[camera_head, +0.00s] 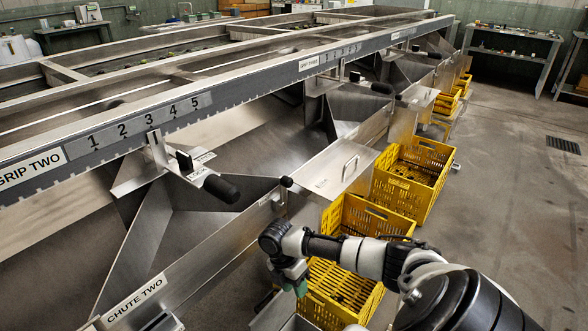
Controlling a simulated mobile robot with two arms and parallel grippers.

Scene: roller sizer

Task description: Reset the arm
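My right arm comes in from the lower right, and its gripper (292,278) points down in front of the near yellow crate (320,297). A green part shows at its tip. The gap between the fingers is too small to make out, and I see nothing held. A lever with a black handle (221,188) sticks out beside the scale plate marked 1 to 5 (140,126), left of and above my gripper and apart from it. My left gripper is not in view.
The long steel roller sizer (215,87) fills the left and middle. Its chute wall is labelled CHUTE TWO (135,298). Another yellow crate (412,180) stands behind the near one, with several farther back. Open concrete floor (510,190) lies right. A steel table (512,45) stands at the back.

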